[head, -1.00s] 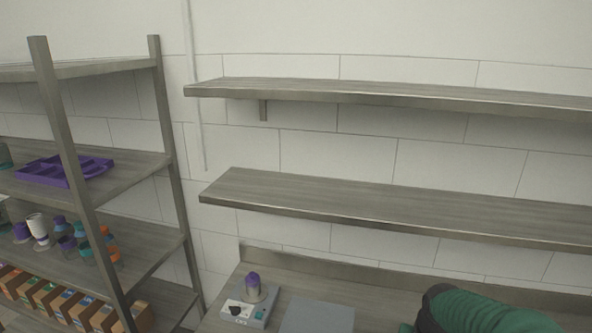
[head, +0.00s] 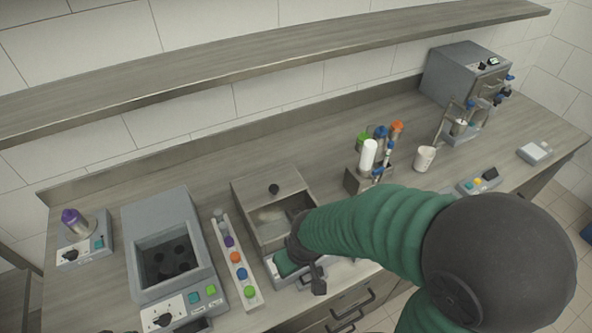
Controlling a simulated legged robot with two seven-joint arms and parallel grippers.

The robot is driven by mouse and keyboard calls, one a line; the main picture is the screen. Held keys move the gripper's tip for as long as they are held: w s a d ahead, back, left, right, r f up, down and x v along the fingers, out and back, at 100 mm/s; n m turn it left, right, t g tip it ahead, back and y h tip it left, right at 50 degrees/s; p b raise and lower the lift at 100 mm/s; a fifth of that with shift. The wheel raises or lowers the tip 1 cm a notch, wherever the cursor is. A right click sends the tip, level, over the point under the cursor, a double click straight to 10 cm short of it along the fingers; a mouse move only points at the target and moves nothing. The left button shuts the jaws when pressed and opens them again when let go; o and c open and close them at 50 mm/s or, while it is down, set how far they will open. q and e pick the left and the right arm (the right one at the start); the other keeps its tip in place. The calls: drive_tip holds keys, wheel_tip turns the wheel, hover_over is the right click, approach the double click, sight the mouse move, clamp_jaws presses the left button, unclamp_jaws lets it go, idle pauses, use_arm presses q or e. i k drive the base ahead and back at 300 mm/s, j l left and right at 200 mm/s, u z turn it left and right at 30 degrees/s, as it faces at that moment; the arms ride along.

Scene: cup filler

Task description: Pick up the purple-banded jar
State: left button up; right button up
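A container with a purple top (head: 72,219) and a pale body stands on a small grey device at the far left of the counter. I cannot tell whether it is the purple-banded jar. No other jar with a clear purple band shows. My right arm, with a green sleeve, comes in from the lower right. Its dark gripper (head: 306,272) is low over the counter's front, by the grey open-topped box. The fingers are small and partly hidden, so I cannot tell whether they are open or hold anything. My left gripper is not in view.
A grey block with a dark well (head: 130,250) and a rack of colored caps (head: 228,240) stand at left. A grey box (head: 250,185), a holder with colored-capped bottles (head: 355,181), a white cup (head: 425,158) and a grey machine (head: 450,68) stand rightward. A shelf (head: 250,62) hangs above.

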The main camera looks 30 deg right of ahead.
sight(79, 226)
drive_tip(key=z, duration=0.8)
drive_tip(key=k+j+u, duration=0.15)
drive_tip(key=u, duration=0.25)
drive_tip(key=k+j+u, duration=0.15)
drive_tip(key=u, duration=0.2)
drive_tip(key=j+u, duration=0.4)
drive_tip(key=j, duration=0.55)
drive_tip(key=k+j+z, duration=0.15)
drive_tip(key=j, duration=0.4)
drive_tip(key=i+j, duration=0.15)
drive_tip(key=j, duration=0.15)
drive_tip(key=i+j+z, duration=0.15)
drive_tip(key=j, duration=0.2)
drive_tip(key=i+j, duration=0.2)
drive_tip(key=j, duration=0.15)
drive_tip(key=i+j+z, duration=0.15)
drive_tip(key=j, duration=0.2)
drive_tip(key=i+j, duration=0.15)
drive_tip(key=j, duration=0.2)
drive_tip(key=i+j+z, duration=0.15)
drive_tip(key=j, duration=0.2)
drive_tip(key=i+j, duration=0.45)
drive_tip(key=i+l+z, duration=0.05)
